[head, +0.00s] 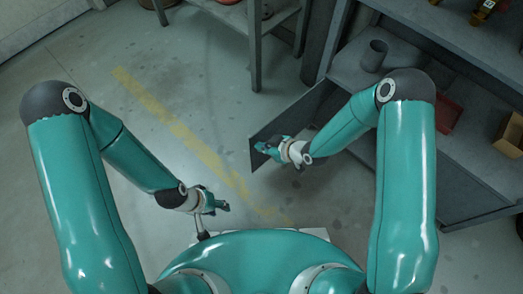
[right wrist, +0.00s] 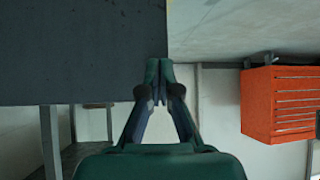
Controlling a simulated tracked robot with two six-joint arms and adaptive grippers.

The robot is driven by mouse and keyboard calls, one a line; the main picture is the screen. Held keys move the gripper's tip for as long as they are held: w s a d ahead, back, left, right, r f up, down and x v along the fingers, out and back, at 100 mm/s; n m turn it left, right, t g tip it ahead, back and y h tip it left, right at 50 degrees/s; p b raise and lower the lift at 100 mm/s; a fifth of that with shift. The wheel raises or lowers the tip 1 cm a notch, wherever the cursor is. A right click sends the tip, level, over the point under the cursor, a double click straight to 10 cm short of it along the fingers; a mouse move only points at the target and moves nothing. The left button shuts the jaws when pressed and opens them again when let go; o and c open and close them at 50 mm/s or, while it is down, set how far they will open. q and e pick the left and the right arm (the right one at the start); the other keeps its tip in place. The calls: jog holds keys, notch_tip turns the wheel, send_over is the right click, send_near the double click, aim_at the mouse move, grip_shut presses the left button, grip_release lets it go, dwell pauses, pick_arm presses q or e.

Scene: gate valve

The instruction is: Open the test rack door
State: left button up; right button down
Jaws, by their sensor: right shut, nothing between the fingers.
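The test rack (head: 462,175) stands at the right in the head view, with its inside showing. A dark grey flat panel, which looks like its door (head: 292,118), stands out from the rack into the room at an angle. My right gripper (head: 262,147) is at the panel's near free edge, and my forearm covers part of the panel. In the right wrist view the panel (right wrist: 80,50) fills the upper left, and the closed fingertips (right wrist: 159,64) overlap its edge; contact is unclear. My left gripper (head: 222,206) hangs over open floor, its fingers too small to judge.
A grey cup (head: 374,56), a red bin (head: 446,112) and a cardboard box (head: 510,136) are in the rack. A grey bench (head: 255,45) stands behind. An orange drawer cabinet (right wrist: 278,103) shows in the wrist view. Floor with a yellow line (head: 165,115) is clear at left.

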pick_arm(q)
jog(key=shift+a, duration=0.1)
pick_arm(e)
jog(key=shift+a, duration=0.1)
jog(key=s+d+r+p, duration=0.2)
jog(key=s+d+r, duration=0.5)
jog(key=s, duration=0.2)
jog(key=s+d+f+m+g+h, duration=0.45)
jog(key=s+f+m, duration=0.25)
jog(key=s+m, duration=0.5)
pick_arm(q)
notch_tip(320, 180, up, 31)
jog(key=p, duration=2.9)
jog(key=shift+s+d, duration=0.35)
pick_arm(e)
notch_tip(320, 180, up, 29)
jog(key=shift+w+a+f+m+g+y, duration=0.15)
jog(key=shift+w+a+m+g+y, duration=0.1)
jog(key=shift+w+m+g+y, duration=0.15)
